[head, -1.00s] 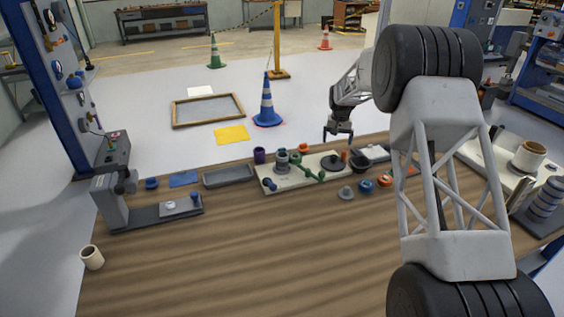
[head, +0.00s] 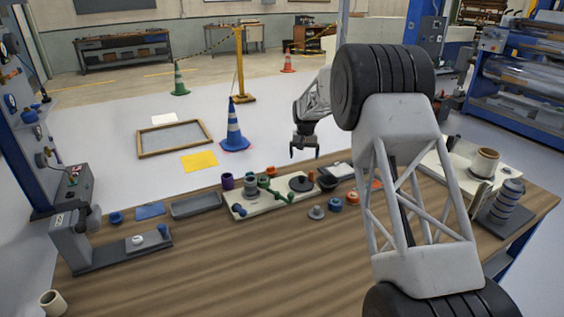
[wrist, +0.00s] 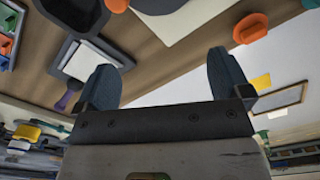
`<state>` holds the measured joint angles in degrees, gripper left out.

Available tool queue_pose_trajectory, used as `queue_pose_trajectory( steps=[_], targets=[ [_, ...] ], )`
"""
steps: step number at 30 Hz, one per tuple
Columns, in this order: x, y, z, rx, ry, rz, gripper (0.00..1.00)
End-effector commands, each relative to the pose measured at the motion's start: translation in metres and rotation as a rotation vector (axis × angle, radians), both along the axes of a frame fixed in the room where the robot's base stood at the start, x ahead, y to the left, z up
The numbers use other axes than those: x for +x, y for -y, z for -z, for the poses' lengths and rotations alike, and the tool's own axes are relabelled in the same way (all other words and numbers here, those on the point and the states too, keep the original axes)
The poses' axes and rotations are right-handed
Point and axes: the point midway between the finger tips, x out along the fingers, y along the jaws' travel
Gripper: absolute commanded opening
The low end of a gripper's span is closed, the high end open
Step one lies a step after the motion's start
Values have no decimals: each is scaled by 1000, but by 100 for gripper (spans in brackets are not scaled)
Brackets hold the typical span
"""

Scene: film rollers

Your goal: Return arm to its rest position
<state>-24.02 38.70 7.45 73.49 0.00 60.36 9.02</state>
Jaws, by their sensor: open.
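My gripper (head: 304,152) hangs above the far edge of the wooden table (head: 230,270) in the head view, pointing down and apart from everything on the table. In the wrist view my gripper (wrist: 165,85) shows two dark fingers spread wide with nothing between them. The table edge and pale floor lie beyond the fingers there. My large arm links fill the right of the head view and hide part of the table.
A cream board (head: 238,209) with small parts stands below my gripper, with a grey tray (head: 196,205) to its left. A grey fixture (head: 135,252) stands at the left. A blue cone (head: 233,130) stands on the floor beyond. The table's front middle is clear.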

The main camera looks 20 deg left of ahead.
Motion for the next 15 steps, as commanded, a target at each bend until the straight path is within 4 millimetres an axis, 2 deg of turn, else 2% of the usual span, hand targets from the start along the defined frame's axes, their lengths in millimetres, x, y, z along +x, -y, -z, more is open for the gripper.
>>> queue_pose_trajectory(
  steps=[8, 15],
  targets=[
    [-3, 6, -7, 1, 3, 3, 96],
    [-18, 34, -38, 4, 12, 15, 96]
  ],
)
